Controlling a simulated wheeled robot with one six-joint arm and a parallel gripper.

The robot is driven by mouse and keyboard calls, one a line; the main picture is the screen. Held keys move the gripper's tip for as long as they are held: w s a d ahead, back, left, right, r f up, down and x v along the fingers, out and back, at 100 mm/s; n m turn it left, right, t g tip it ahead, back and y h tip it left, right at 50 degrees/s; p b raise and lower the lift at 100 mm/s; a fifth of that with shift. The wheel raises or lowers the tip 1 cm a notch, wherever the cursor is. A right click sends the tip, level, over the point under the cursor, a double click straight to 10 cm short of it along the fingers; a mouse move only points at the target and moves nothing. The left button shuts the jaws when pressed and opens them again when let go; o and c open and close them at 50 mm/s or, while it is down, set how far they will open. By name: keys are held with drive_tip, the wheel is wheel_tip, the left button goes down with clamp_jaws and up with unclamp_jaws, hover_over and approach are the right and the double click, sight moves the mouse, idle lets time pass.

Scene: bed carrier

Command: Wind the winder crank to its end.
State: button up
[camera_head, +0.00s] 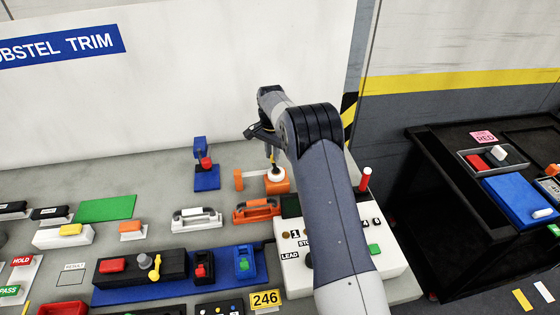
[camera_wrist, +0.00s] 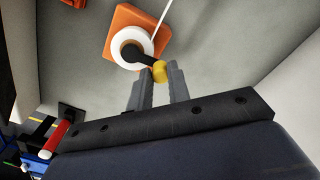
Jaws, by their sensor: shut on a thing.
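The winder has an orange base (camera_head: 283,187) and a white spool (camera_head: 276,178) at the back middle of the bench. In the wrist view its orange base (camera_wrist: 117,27) carries the white spool (camera_wrist: 121,42) with a dark crank arm (camera_wrist: 133,52) across it. The crank's yellow knob (camera_wrist: 158,70) sits at the arm's outer end, to the lower right of the hub. My gripper (camera_wrist: 159,77) is shut on the yellow knob, one finger on each side.
A small orange post (camera_head: 238,180) stands left of the winder, and a blue stand (camera_head: 206,180) with a red part is further left. A dark cart (camera_head: 430,210) stands at right.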

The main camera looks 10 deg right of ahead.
drive_tip(key=shift+a, duration=0.25)
drive_tip(key=shift+s+a, duration=0.2)
drive_tip(key=shift+a, duration=0.25)
drive_tip(key=shift+s+a, duration=0.3)
drive_tip(key=shift+a, duration=0.1)
idle(0.3)
drive_tip(key=shift+s+a+f+b, duration=0.1)
drive_tip(key=shift+s+a+b, duration=0.25)
drive_tip(key=shift+s+b, duration=0.1)
drive_tip(key=shift+s, duration=0.1)
